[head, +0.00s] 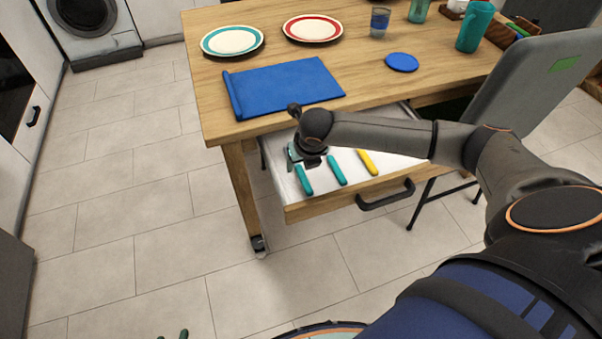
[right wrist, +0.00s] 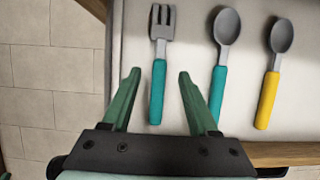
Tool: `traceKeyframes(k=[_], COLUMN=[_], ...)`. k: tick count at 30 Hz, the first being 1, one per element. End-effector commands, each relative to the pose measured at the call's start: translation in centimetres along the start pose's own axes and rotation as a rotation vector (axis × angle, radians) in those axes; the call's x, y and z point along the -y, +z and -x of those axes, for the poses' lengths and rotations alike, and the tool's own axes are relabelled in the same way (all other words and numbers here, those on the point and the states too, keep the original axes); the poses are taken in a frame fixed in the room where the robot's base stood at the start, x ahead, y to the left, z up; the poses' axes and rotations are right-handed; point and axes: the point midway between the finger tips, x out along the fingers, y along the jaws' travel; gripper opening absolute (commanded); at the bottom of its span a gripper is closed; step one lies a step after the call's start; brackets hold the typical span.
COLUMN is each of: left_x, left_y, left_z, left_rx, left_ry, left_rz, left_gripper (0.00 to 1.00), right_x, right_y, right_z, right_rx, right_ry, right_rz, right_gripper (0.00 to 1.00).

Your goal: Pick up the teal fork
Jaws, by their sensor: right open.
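The teal fork lies in the open drawer, grey tines pointing away and teal handle (right wrist: 157,95) toward me in the right wrist view. In the head view its handle (head: 304,181) shows just below my right gripper (head: 298,156), which hides the tines. My right gripper is open and empty; in the right wrist view its green fingers (right wrist: 159,76) appear on either side of the fork's handle. I cannot tell how far above the fork they are. Only the green fingertips of my left gripper (head: 172,335) show at the head view's bottom edge, apart with nothing visible between them.
A teal-handled spoon (right wrist: 218,92) and a yellow-handled spoon (right wrist: 268,95) lie right of the fork. The drawer's front has a black handle (head: 386,196). The tabletop above holds a blue mat (head: 285,88), plates, and cups. A grey chair (head: 545,85) stands at right.

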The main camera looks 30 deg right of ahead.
Motion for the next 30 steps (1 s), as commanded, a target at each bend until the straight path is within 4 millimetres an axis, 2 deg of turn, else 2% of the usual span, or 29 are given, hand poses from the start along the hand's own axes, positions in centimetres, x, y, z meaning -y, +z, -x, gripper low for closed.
traceKeyframes(k=[1, 5, 30], left_x=[0.1, 0.2, 0.2], left_y=[0.3, 0.4, 0.0], left_z=[-0.3, -0.4, 0.2], left_rx=[-0.001, 0.000, 0.004], left_ry=[-0.001, -0.003, -0.004], left_rz=[-0.001, -0.001, -0.002], left_gripper=[0.50, 0.50, 0.50], right_x=[-0.1, -0.1, -0.1], right_y=[-0.1, 0.0, -0.1], right_z=[-1.0, -1.9, -2.2], right_rx=[-0.001, 0.000, 0.001], right_ry=[0.001, 0.001, 0.001], right_rz=[-0.001, 0.000, 0.000], right_gripper=[0.60, 0.60, 0.60])
